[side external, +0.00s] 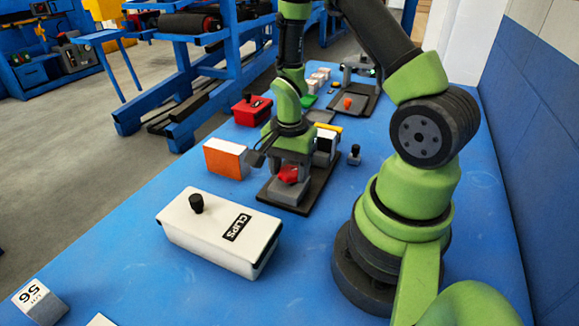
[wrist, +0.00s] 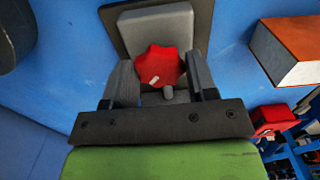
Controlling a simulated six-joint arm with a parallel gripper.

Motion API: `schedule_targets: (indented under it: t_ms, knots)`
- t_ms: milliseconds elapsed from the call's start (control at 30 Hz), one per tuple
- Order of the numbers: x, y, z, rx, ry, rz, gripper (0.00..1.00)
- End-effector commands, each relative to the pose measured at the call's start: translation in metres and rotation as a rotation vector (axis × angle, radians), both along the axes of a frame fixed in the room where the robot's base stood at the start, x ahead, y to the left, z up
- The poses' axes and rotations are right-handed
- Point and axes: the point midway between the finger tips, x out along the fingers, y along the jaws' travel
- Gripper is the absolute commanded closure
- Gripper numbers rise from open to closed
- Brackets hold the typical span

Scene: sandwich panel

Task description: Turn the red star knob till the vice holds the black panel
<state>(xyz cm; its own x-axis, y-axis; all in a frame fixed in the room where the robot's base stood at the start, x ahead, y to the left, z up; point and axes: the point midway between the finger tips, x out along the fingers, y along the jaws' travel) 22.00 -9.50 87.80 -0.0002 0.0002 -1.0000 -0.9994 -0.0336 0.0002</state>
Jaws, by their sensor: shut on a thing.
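The red star knob (side external: 289,174) sits at the front of the grey vice (side external: 287,193), which stands on a dark base plate. My gripper (side external: 290,168) is pointed down over it, with one finger on each side of the knob. In the wrist view, the knob (wrist: 160,66) lies between the two grey fingers of my gripper (wrist: 159,70), and they are shut on it. A white mark and a small grey peg show by the knob. The vice body (wrist: 155,25) extends behind it. I cannot clearly make out the black panel or whether the vice jaws touch it.
A red box (side external: 252,110) stands behind.

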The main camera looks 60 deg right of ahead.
Motion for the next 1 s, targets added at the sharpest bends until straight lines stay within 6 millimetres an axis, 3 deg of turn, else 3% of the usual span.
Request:
schedule_targets:
  t_ms: [33, 67, 167, 567, 1000]
  knots:
    - [0.0, 0.0, 0.001, -0.001, -0.002, -0.001, 0.71]
    - [0.0, 0.0, 0.001, -0.001, -0.002, -0.001, 0.43]
    - [0.0, 0.0, 0.0, -0.001, -0.001, 0.0, 0.23]
    - [0.001, 0.0, 0.008, -0.002, -0.003, 0.002, 0.23]
    - [0.001, -0.001, 0.079, -0.004, -0.008, 0.0, 0.23]
